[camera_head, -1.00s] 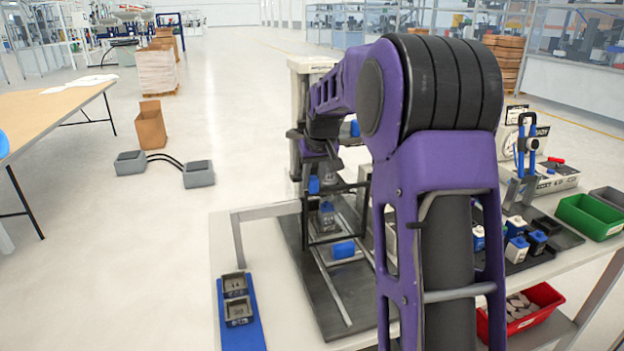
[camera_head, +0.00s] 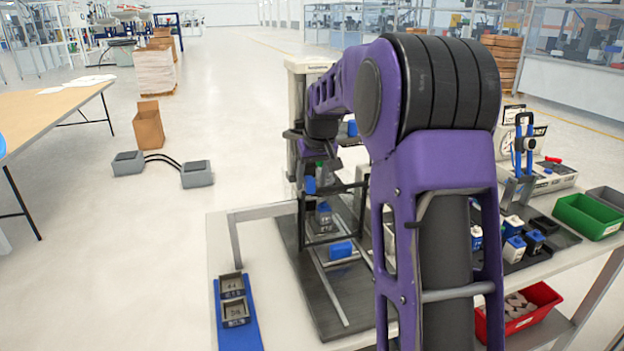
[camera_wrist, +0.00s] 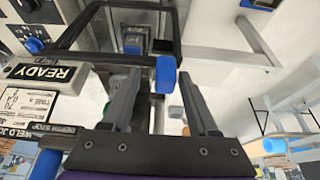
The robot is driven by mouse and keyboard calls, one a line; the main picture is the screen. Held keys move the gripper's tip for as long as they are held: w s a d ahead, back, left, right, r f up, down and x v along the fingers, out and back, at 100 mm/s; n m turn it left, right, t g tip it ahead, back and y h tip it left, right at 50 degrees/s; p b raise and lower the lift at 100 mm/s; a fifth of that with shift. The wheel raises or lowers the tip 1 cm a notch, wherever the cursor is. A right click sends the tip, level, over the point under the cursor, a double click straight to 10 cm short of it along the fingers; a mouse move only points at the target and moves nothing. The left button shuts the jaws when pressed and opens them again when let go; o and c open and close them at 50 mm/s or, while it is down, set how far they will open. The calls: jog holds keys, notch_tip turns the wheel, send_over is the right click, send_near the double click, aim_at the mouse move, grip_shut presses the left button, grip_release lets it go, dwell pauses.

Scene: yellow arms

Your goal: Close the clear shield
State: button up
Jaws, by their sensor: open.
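The clear shield shows as a thin black frame (camera_head: 302,222) on the machine at the table's middle; its clear pane is hard to make out. In the wrist view the black frame (camera_wrist: 178,30) crosses the upper part. A blue block (camera_wrist: 166,76), which looks like the shield's handle, lies between my fingers in that picture. My gripper (camera_wrist: 158,56) is open, one finger on each side of the block. I cannot tell whether either finger touches it. In the head view my gripper (camera_head: 323,168) is by the frame's upper part, partly hidden by my arm.
A grey machine plate (camera_head: 338,300) with a loose-looking blue block (camera_head: 340,250) lies below. A blue tray (camera_head: 240,332) with two grey parts is at the front left. A READY sign (camera_wrist: 46,72) stands close left of my fingers. A green bin (camera_head: 590,216) is at the right.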

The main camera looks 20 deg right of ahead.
jog(key=v, duration=1.7)
jog(key=shift+r+p, duration=0.25)
jog(key=shift+p, duration=0.15)
